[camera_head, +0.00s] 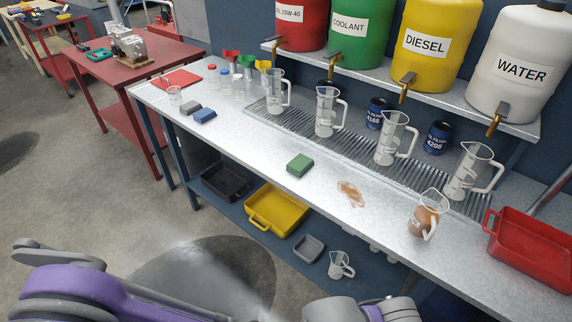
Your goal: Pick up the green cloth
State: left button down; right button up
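The green cloth (300,165), folded into a small block, lies on the metal workbench (235,150) near its front edge. A brown spill (350,192) is to its right, apart from it. Links of my purple and grey arms show along the bottom edge of the head view, below and apart from the bench. No fingertips of my left or right gripper show in the picture. Nothing covers the cloth.
Blue (205,116) and grey (190,108) folded cloths lie at the bench's left. Clear jugs (326,112) stand on the grate behind. A jug of brown liquid (424,218) and a red tray (532,250) are right. A yellow tray (279,211) sits on the lower shelf.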

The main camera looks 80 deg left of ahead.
aim_at(300, 164)
jog(key=u, duration=0.5)
jog(key=i+u, duration=0.1)
jog(key=u, duration=0.9)
jog(key=i+l+u, duration=0.1)
jog(key=u, duration=0.4)
jog(key=l+u, duration=0.1)
jog(key=u, duration=0.9)
jog(key=l, duration=0.1)
